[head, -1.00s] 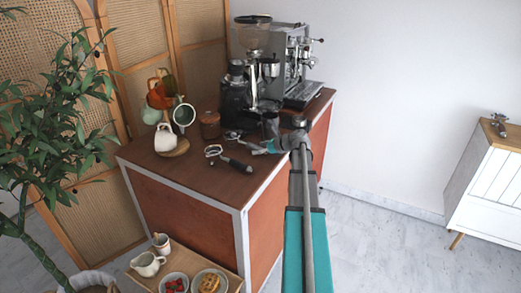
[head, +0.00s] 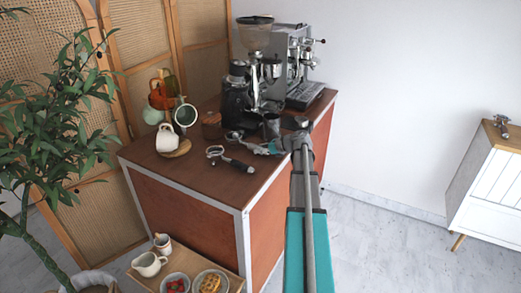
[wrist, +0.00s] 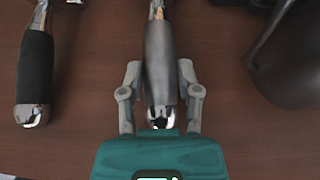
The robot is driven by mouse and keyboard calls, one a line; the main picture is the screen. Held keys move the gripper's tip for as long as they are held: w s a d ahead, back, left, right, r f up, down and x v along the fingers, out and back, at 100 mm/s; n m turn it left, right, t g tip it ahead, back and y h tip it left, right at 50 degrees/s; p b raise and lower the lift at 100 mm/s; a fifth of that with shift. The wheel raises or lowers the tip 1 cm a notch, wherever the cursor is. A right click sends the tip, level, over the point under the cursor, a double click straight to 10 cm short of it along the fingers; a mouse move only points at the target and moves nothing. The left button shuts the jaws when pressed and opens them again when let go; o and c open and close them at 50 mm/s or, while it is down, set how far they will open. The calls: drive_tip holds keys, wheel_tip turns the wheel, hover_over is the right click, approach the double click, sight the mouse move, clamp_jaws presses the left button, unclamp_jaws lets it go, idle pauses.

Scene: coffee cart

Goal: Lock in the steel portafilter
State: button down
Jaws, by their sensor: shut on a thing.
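The steel portafilter (wrist: 160,58) lies on the brown cart top with its grey metal handle toward me. My gripper (wrist: 161,88) has a finger on each side of that handle and is shut on it. In the head view my gripper (head: 273,149) is low at the cart top, and the portafilter's head (head: 234,136) shows to its left, partly hidden. The espresso machine (head: 296,62) stands at the back right of the cart, with its group at the front right.
A second portafilter with a black handle (wrist: 34,75) lies to the left. A dark, shiny vessel (wrist: 292,65) is close on the right. A grinder (head: 238,92) stands before the machine. A white cup (head: 167,138) and other cups are farther left.

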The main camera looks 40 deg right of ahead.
drive_tip(key=shift+r, duration=0.1)
idle(0.3)
drive_tip(key=shift+r+p, duration=2.45)
drive_tip(key=shift+p, duration=0.1)
